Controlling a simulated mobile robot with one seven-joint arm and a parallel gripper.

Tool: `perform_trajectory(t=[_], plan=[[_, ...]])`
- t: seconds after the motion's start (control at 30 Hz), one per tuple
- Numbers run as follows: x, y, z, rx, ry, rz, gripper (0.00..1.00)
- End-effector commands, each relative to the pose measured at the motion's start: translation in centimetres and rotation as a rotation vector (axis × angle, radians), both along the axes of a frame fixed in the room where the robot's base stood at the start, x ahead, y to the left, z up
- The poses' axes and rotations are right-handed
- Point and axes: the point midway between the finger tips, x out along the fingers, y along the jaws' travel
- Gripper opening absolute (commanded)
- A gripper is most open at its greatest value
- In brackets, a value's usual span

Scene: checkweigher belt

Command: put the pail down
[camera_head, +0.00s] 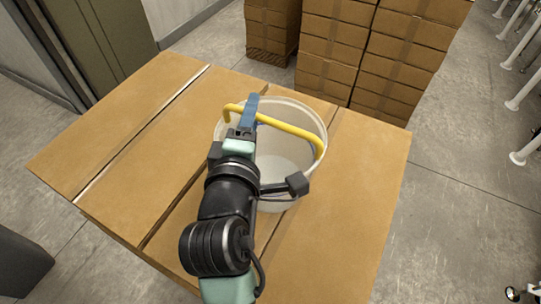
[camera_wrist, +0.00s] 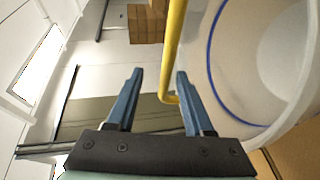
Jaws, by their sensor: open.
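The pail (camera_head: 285,155) is white with a yellow handle (camera_head: 290,128), and it stands upright on top of cardboard boxes in the head view. In the wrist view the pail (camera_wrist: 268,60) fills the right side, with a blue line around it. The yellow handle (camera_wrist: 174,45) passes between the blue fingers there. My gripper (camera_wrist: 158,75) is open, with a finger on each side of the handle and gaps visible. In the head view my gripper (camera_head: 250,110) is over the pail's left part, and my arm hides some of the pail.
The cardboard box tops (camera_head: 365,170) form a flat surface with free room right and left of the pail. Taller stacks of cartons (camera_head: 335,40) stand behind. White posts (camera_head: 520,50) stand at the far right. Grey floor (camera_head: 455,150) surrounds the boxes.

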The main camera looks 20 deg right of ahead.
Motion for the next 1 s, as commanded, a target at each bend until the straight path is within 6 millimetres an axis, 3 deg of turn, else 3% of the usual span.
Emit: perform_trajectory(t=[0.43, 0.77, 1.0], plan=[[4.2, -1.6, -1.4, 0.001, 0.001, -0.002, 0.52], [4.6, -1.7, -1.7, 0.001, 0.0, 0.0, 0.52], [4.6, -1.7, -1.6, 0.001, 0.0, 0.0, 0.09]])
